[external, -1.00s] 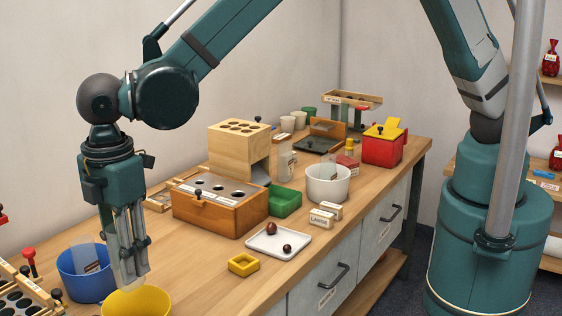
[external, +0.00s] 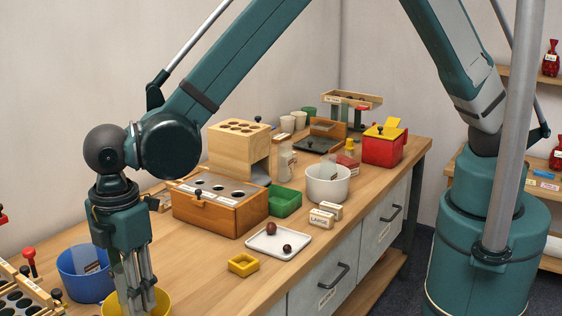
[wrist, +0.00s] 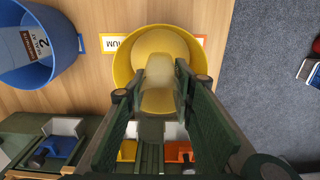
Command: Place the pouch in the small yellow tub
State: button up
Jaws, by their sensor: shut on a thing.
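My gripper (external: 142,298) points down at the round yellow tub (external: 163,305) at the front left of the bench. In the wrist view, my gripper (wrist: 161,90) is shut on a pale, see-through pouch (wrist: 160,76). The pouch hangs upright over the opening of the yellow tub (wrist: 122,62), with the tub's bottom behind it. I cannot tell whether its lower end touches the tub's bottom. In the external view, the fingers hide the pouch and part of the tub.
A blue tub (external: 75,283) with another pouch (wrist: 30,46) in it stands left of the yellow tub. A small square yellow box (external: 243,264) and a white tray (external: 265,247) with two chestnuts lie to the right. The bench edge is close to the yellow tub.

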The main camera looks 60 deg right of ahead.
jog(key=shift+f+b, duration=0.55)
jog(key=shift+f, duration=1.2)
jog(key=o, duration=0.9)
